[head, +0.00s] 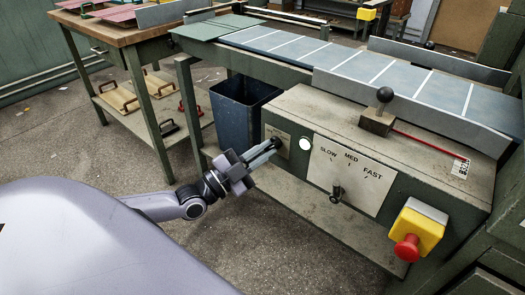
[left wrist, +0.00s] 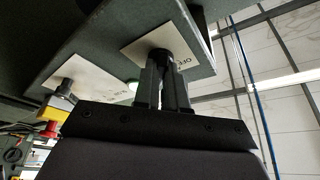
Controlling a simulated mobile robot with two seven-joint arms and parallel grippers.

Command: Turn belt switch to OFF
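The belt switch is a small dark knob (left wrist: 160,56) on a pale plate (left wrist: 184,52) marked OFF. In the head view its plate (head: 285,136) is on the left end of the control box's front, and the knob is largely hidden by my fingers. My left gripper (head: 272,146) reaches it from the lower left. In the left wrist view the fingers (left wrist: 164,72) are close together with their tips at the knob, and they look closed on it. Which way the knob points is hidden. My right gripper is not in view.
A white round button (head: 305,143) and a SLOW/MED/FAST plate (head: 352,170) with a lever (head: 336,194) are right of the switch. A red stop button (head: 406,248) is farther right. A blue bin (head: 235,110) stands behind my gripper. A black-knobbed lever (head: 384,95) tops the box.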

